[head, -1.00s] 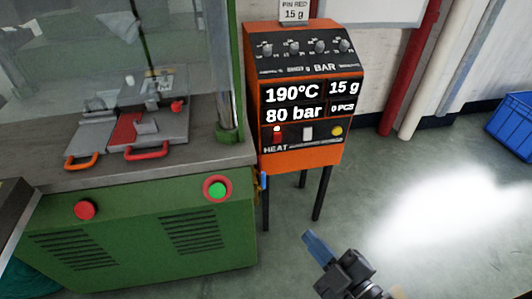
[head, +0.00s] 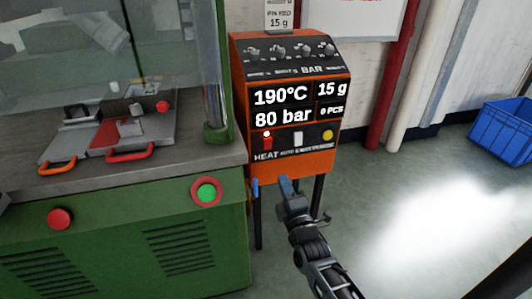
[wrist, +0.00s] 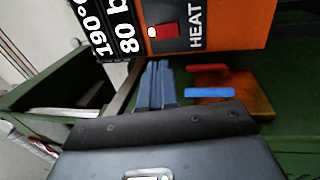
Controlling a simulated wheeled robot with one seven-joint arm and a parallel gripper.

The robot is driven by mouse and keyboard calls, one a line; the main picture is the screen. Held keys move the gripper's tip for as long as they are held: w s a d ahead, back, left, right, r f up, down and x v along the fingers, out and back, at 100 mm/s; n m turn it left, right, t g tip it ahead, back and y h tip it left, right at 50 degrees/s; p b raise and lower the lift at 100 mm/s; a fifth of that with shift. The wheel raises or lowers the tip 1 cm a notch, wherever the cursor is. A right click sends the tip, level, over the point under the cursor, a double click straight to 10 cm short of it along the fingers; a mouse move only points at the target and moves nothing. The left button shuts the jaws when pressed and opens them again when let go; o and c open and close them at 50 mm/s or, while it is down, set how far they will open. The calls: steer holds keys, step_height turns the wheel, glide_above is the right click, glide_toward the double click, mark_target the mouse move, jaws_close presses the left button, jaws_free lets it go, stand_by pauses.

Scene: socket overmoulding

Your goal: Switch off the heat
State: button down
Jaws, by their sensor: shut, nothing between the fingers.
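The orange control box (head: 290,172) stands on thin legs right of the green machine. Its display reads 190°C, 80 bar, 15 g and 0 PCS. The red HEAT switch (head: 267,141) is at the lower left of its panel, with a bright white spot at its top. In the wrist view the HEAT switch (wrist: 163,31) shows beyond the fingertips, slightly right of them. My gripper (head: 286,184) is shut and empty, just below the box's lower edge in the head view. Its blue-grey fingers (wrist: 156,80) lie together in the wrist view, apart from the switch.
A white switch (head: 298,139) and a yellow button (head: 327,135) sit right of the HEAT switch. The green machine (head: 110,235) carries a green button (head: 207,194) and a red button (head: 60,219). A blue crate (head: 503,132) stands right; the floor between is clear.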

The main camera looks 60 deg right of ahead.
mark_target(268, 142)
steer(key=shift+w, duration=0.1)
steer(key=b+x, duration=0.1)
steer(key=x, duration=1.2)
steer(key=shift+w+d+r+b, duration=0.1)
steer(key=shift+w+d+b, duration=0.15)
steer(key=shift+b, duration=0.05)
steer(key=shift+r, duration=0.2)
steer(key=p, duration=0.2)
steer(key=shift+w+d+r+p, duration=0.15)
steer(key=shift+r+p, duration=0.15)
steer(key=shift+f, duration=0.35)
